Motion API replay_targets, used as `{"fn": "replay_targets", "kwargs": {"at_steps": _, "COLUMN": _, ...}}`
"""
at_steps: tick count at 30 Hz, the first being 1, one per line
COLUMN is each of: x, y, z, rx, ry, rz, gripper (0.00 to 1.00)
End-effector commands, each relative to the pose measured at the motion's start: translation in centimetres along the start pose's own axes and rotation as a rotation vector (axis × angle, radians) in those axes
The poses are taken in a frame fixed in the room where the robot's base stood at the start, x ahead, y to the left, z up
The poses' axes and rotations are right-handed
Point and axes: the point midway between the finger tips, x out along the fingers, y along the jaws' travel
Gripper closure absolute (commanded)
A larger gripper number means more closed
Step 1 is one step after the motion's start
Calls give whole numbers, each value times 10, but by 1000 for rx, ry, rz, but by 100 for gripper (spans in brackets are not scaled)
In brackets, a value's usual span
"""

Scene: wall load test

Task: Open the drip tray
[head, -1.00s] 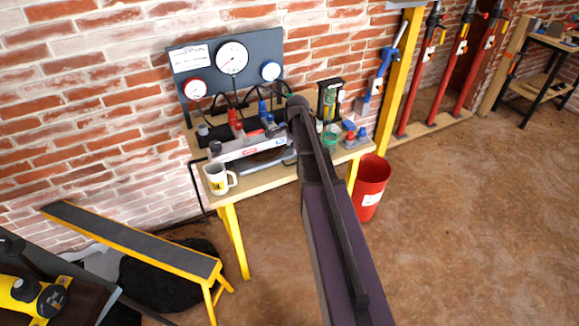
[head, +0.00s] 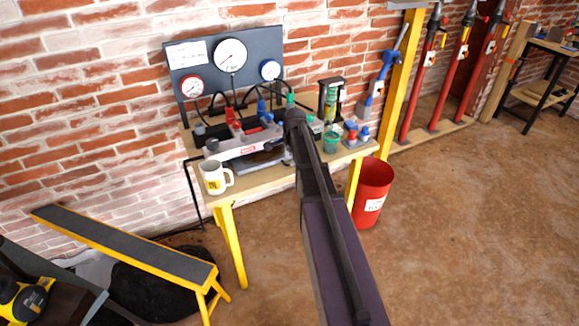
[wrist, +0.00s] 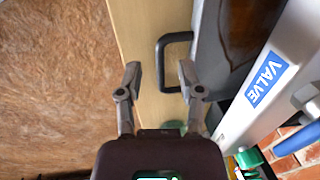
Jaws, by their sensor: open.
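The drip tray (wrist: 235,45) shows in the wrist view as a dark, shiny pan beside the grey valve block. Its black U-shaped handle (wrist: 163,62) sticks out to the left over the wooden bench top. My gripper (wrist: 160,73) is open. In the picture, the handle's bar lies between its fingertips, with the right fingertip inside the loop and the left one outside. I cannot tell the height gap. In the head view the tray (head: 262,157) is a dark surface under the block; my arm hides the gripper and handle.
A white mug (head: 214,178) stands at the left bench corner. Gauges on a panel (head: 232,55) stand behind, with bottles and a green cup (head: 331,142) to the right. A red bucket (head: 372,190) and a low yellow-edged bench (head: 130,245) flank the workbench.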

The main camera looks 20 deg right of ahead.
Motion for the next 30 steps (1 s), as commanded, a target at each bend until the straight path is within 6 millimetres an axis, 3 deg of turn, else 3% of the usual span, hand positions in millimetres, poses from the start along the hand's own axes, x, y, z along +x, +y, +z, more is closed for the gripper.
{"fn": "replay_targets", "kwargs": {"at_steps": 9, "x": 21, "y": 0, "z": 0, "rx": 0, "ry": 0, "rz": 0, "gripper": 52}}
{"fn": "replay_targets", "kwargs": {"at_steps": 23, "x": 23, "y": 0, "z": 0, "rx": 0, "ry": 0, "rz": 0, "gripper": 52}}
{"fn": "replay_targets", "kwargs": {"at_steps": 24, "x": 23, "y": 0, "z": 0, "rx": 0, "ry": 0, "rz": 0, "gripper": 55}}
{"fn": "replay_targets", "kwargs": {"at_steps": 28, "x": 23, "y": 0, "z": 0, "rx": 0, "ry": 0, "rz": 0, "gripper": 93}}
{"fn": "replay_targets", "kwargs": {"at_steps": 29, "x": 23, "y": 0, "z": 0, "rx": 0, "ry": 0, "rz": 0, "gripper": 100}}
{"fn": "replay_targets", "kwargs": {"at_steps": 30, "x": 23, "y": 0, "z": 0, "rx": 0, "ry": 0, "rz": 0, "gripper": 100}}
